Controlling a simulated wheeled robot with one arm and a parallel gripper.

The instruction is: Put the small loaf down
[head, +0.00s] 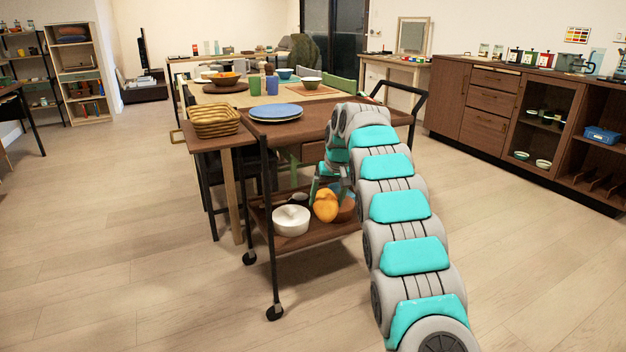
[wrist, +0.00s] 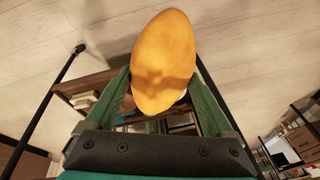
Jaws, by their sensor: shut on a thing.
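The small loaf (head: 326,205) is golden-orange and rounded. In the head view it shows at the lower shelf (head: 318,238) of the wooden cart, between a white bowl and a brown bowl. In the wrist view the loaf (wrist: 164,62) fills the upper middle, between green fingers. My gripper (wrist: 160,92) is shut on the loaf, one finger on each side. In the head view my gripper (head: 325,188) reaches under the cart top from the right. Whether the loaf touches the shelf or a bowl cannot be told.
A white bowl (head: 291,221) stands left of the loaf, with a dark bowl (head: 299,199) behind it. A brown bowl (head: 345,209) is close on the right. A black post (head: 269,215) stands in front.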

